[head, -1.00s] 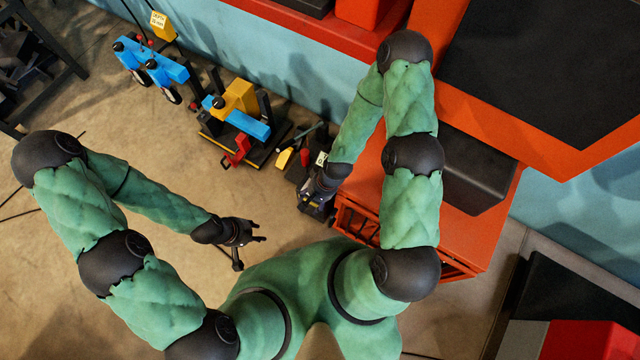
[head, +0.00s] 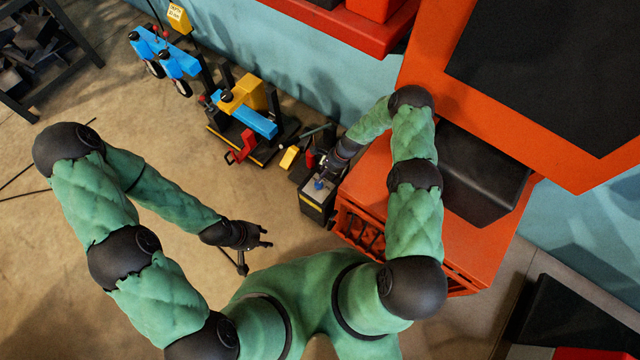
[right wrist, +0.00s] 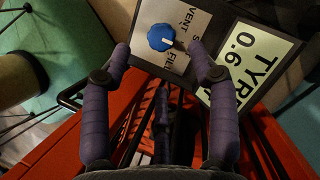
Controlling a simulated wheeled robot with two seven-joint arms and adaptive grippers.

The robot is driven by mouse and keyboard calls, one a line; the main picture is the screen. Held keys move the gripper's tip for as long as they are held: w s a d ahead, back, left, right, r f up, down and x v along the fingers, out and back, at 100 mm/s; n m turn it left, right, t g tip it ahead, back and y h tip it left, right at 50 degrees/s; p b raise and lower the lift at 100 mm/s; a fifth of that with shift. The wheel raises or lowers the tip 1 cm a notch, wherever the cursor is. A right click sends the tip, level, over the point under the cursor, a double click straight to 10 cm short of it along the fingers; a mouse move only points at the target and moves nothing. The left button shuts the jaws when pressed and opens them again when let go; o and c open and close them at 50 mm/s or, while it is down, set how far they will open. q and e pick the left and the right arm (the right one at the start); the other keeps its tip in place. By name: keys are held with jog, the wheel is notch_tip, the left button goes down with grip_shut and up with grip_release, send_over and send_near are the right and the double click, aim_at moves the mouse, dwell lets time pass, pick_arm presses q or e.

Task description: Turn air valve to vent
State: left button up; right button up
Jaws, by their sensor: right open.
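The air valve is a round blue knob (right wrist: 161,37) on a grey plate (right wrist: 195,20) lettered VENT and FILL, with a third word partly hidden by a finger. The knob's pale mark points to the lower right, roughly between FILL and the partly hidden word. In the head view the knob (head: 319,184) sits on a dark box (head: 316,205). My right gripper (right wrist: 159,47) is open, its fingers to either side of the knob in the picture; contact cannot be told. In the head view my left gripper (head: 266,238) is away over bare floor, its fingers apart.
A red-orange cabinet (head: 400,215) stands right of the box. A blue-and-yellow machine (head: 245,110) is at the back left. The floor left of the box is clear.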

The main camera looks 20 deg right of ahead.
aim_at(320, 184)
jog(key=b+x, duration=0.2)
jog(key=x, duration=0.5)
jog(key=shift+f, duration=0.1)
jog(key=c, duration=1.1)
